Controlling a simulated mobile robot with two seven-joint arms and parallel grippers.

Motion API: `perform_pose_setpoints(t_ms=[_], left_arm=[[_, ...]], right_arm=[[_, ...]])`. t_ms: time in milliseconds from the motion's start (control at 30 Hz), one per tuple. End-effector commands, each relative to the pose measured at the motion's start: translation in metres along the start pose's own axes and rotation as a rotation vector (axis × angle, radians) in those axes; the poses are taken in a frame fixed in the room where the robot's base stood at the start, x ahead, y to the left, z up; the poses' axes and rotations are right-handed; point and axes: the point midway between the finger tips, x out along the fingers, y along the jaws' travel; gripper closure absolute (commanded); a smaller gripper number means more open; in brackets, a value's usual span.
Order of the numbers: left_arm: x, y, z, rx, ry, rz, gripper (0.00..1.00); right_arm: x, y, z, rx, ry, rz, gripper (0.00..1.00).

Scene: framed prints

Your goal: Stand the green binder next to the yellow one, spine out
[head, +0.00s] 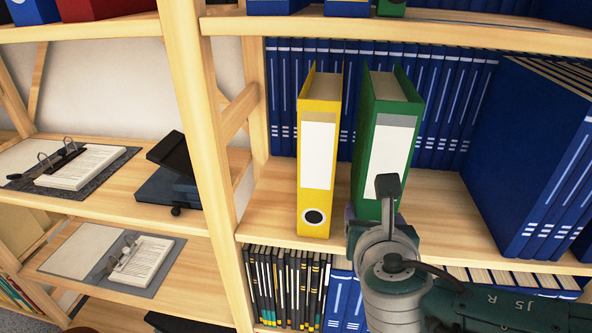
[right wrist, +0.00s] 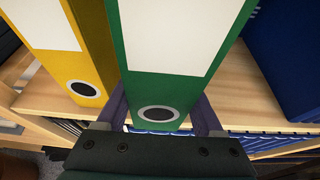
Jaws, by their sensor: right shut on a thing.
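The green binder (head: 392,125) stands upright on the wooden shelf, its white-labelled spine facing out. It is just right of the yellow binder (head: 318,150), which also stands upright with its spine out. A narrow gap shows between them in the head view. My right gripper (right wrist: 166,112) is shut on the lower part of the green binder, one finger on each side, near its finger hole. The yellow binder also shows in the right wrist view (right wrist: 90,70), left of the fingers. In the head view my right wrist hides the green binder's lower end. My left gripper is not in view.
A row of blue volumes (head: 441,110) lines the back of the shelf. Larger blue binders (head: 530,150) stand at the right. A shelf post (head: 195,130) rises at the left. Bare shelf (head: 450,205) lies right of the green binder.

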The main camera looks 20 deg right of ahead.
Motion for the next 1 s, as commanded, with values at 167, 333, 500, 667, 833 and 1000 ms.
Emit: perform_pose_setpoints(t_ms=[167,333,500,667,833,1000], left_arm=[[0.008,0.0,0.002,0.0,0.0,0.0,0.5],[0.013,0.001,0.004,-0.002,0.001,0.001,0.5],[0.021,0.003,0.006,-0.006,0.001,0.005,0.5],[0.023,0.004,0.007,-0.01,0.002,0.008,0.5],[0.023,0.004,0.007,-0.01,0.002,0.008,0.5],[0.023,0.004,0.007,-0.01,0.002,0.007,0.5]], right_arm=[[0.016,0.0,0.006,0.0,-0.006,0.0,1.0],[0.028,0.0,0.01,0.001,-0.005,0.0,1.0],[0.033,0.0,0.004,0.0,-0.004,0.0,1.0],[0.034,0.0,0.0,0.0,-0.003,0.001,1.0],[0.034,0.0,0.0,0.0,-0.004,0.001,1.0],[0.034,0.0,0.0,0.0,-0.004,0.001,0.3]])
